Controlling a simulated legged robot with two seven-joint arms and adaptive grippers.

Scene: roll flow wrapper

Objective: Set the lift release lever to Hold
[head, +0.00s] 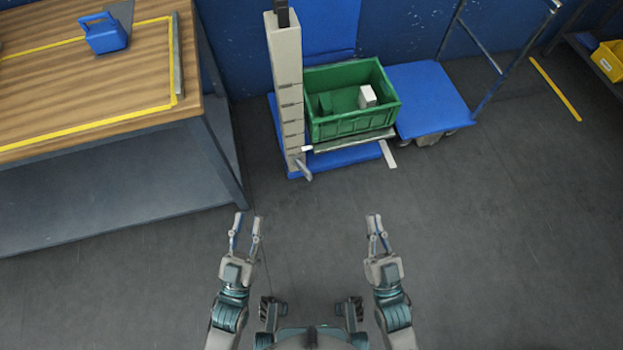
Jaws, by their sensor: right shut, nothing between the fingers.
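The lift is a tall pale column (286,85) on a blue base (345,156), at the upper middle of the head view. A small grey lever (304,171) juts out low at the column's front and slants down to the right. It looks like the release lever; its markings are too small to read. My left gripper (248,218) is open and empty, in front of and to the left of the lever. My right gripper (373,217) is shut and empty, in front of and to the right of it. Both are apart from the lift.
A green crate (352,129) with a white box (367,96) inside sits on the lift's platform. A blue cart (432,97) stands to its right. A wooden workbench (75,97) with a blue case (103,35) is at left. The floor before the lift is clear.

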